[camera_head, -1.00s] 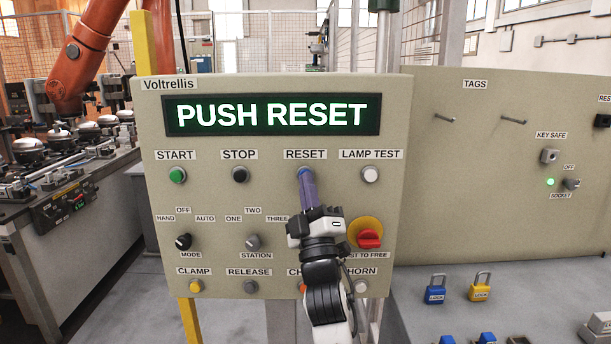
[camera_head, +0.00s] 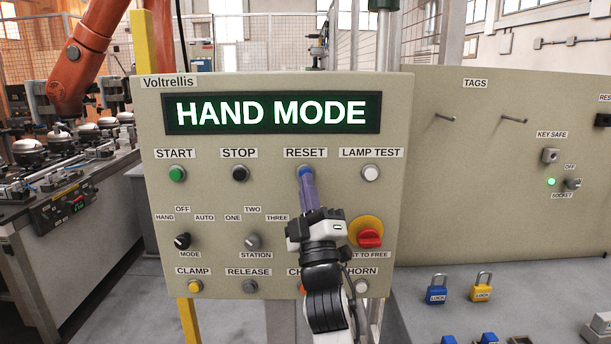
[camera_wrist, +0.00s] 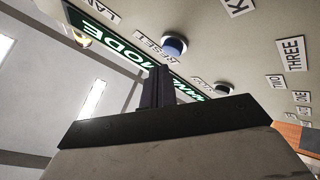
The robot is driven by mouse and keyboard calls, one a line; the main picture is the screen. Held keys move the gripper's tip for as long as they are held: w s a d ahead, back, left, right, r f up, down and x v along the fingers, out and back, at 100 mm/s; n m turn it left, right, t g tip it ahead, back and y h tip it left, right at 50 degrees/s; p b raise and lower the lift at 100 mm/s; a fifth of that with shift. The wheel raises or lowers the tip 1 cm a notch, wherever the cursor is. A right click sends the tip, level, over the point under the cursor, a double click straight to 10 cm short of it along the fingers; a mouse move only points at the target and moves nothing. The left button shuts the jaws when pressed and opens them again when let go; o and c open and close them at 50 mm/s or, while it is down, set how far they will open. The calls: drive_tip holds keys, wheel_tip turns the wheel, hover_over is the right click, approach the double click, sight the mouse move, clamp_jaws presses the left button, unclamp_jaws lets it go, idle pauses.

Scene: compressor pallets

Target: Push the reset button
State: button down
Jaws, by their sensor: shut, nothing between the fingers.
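The reset button (camera_head: 304,171) is a round blue button under the RESET label on the beige control panel (camera_head: 215,215). My gripper (camera_head: 306,180) is shut and empty, its purple-grey fingers pointing at the button, with the tips over its lower part. In the wrist view, the blue button (camera_wrist: 174,46) shows in its pale ring just beyond the shut fingers (camera_wrist: 160,72). I cannot tell whether the tips touch it. The display (camera_head: 272,114) reads HAND MODE in white letters on dark green.
The black STOP button (camera_head: 240,174) and white LAMP TEST button (camera_head: 371,174) flank the reset button. A red emergency knob (camera_head: 370,238) on a yellow disc is close right of my wrist. The black MODE knob (camera_head: 183,241) is lower left. Padlocks (camera_head: 436,289) stand at the lower right.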

drive_tip(key=s+b, duration=0.2)
drive_tip(key=s, duration=0.4)
idle(0.4)
idle(0.5)
